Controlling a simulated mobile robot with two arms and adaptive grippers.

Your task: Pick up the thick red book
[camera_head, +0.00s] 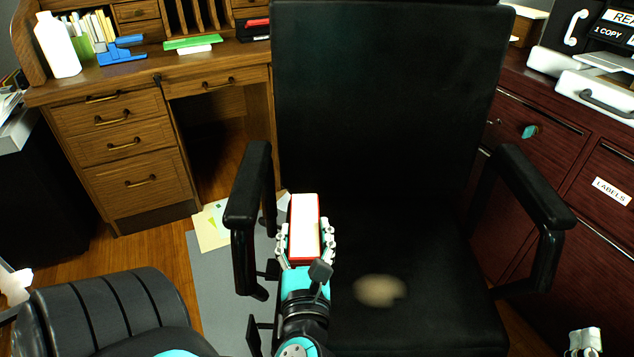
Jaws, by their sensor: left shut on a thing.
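The thick red book (319,222) is at the middle of the head view, above the front left part of the black chair's seat. Its pale page block faces me and a red cover edge shows on its right side. My left gripper (305,243) is shut on the book, with white fingers on both its left and right sides.
The black office chair (385,110) surrounds the book, with armrests left (243,190) and right (535,190). A dark red cabinet (545,150) stands right. Papers (212,228) lie on the floor.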

